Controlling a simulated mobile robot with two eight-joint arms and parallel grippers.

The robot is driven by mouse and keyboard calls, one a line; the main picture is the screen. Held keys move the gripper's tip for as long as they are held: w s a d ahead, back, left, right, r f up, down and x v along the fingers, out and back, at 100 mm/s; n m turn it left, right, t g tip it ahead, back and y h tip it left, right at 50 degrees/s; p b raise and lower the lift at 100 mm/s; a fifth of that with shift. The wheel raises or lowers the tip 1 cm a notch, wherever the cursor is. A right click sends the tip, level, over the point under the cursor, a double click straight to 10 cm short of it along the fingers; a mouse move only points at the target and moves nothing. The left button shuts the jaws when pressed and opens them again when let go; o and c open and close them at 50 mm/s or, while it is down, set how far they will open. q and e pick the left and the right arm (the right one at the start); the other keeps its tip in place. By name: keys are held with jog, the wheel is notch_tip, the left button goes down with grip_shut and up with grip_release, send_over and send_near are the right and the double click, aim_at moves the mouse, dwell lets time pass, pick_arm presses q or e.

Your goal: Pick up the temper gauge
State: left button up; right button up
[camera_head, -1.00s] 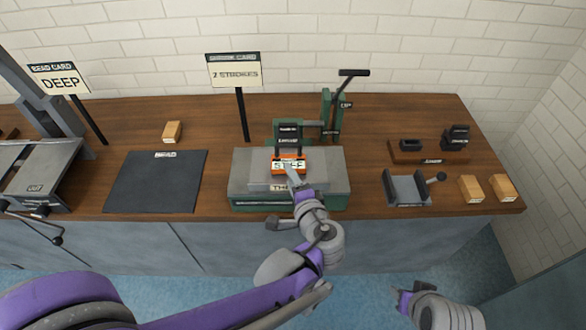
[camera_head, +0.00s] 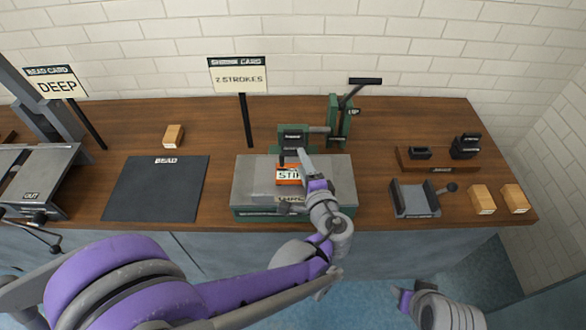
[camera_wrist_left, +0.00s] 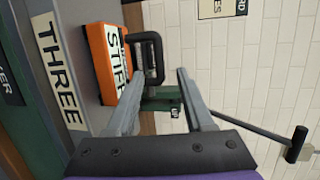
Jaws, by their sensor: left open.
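The temper gauge appears to be the orange block reading "STIFF" (camera_head: 289,176), on the grey top of the green-based machine (camera_head: 250,187). Its orange body also shows in the left wrist view (camera_wrist_left: 101,62), with a dark loop handle (camera_wrist_left: 157,55) at its side. My left gripper (camera_head: 302,160) is beside the block's right end and partly covers its label. In the left wrist view, the left gripper (camera_wrist_left: 162,74) is open, with the dark handle between or just beyond its fingertips; contact is unclear. My right gripper (camera_head: 403,297) is low at the right, away from the bench, its jaws unclear.
A dark mat (camera_head: 155,190) lies left, a grey cradle (camera_head: 414,199) and wooden blocks (camera_head: 482,199) right. Bare wood lies between mat and machine.

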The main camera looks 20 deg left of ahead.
pick_arm(q)
jog(key=x, duration=0.7)
jog(key=shift+w+a, duration=0.2)
jog(key=shift+w, duration=0.15)
jog(key=shift+c, duration=0.2)
grip_shut()
dwell(0.9)
